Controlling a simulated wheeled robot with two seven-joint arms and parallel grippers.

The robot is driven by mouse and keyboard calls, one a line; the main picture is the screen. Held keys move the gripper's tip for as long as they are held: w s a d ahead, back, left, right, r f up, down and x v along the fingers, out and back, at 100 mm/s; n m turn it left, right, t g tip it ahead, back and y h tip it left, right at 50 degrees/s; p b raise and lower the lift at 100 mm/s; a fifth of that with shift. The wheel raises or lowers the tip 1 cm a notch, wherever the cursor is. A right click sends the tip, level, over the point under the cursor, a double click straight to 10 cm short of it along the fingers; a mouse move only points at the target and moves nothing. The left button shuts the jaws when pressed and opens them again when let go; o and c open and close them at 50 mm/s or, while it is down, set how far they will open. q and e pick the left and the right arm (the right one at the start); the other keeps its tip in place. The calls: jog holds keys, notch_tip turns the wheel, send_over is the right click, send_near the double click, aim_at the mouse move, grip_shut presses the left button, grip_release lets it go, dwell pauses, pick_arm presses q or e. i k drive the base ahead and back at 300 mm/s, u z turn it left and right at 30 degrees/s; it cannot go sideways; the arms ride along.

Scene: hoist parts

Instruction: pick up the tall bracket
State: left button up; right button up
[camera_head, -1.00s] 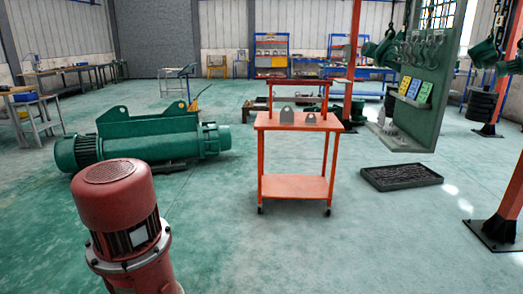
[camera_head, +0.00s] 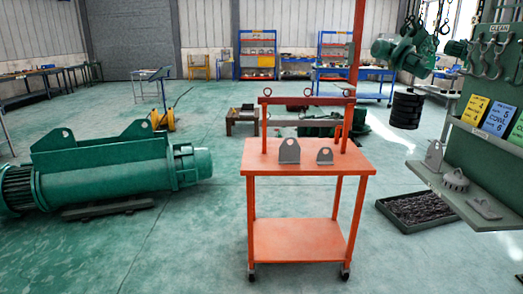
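Two grey brackets stand upright on the top of the orange cart (camera_head: 345,164). The tall bracket (camera_head: 289,151) is the left one, a rounded plate with a hole near its top. A smaller bracket (camera_head: 325,156) with a similar shape stands to its right, a little apart. Neither of my grippers shows in the head view. The cart is still some distance in front of me.
A green hoist drum (camera_head: 110,168) lies on the floor at the left. At the right are a green tool panel with a shelf (camera_head: 455,205) and a dark tray (camera_head: 405,222). The floor before the cart is clear.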

aim_at(289, 154)
jog(key=i, duration=2.4)
jog(key=u, duration=2.1)
jog(key=i, duration=0.2)
jog(key=z, duration=2.45)
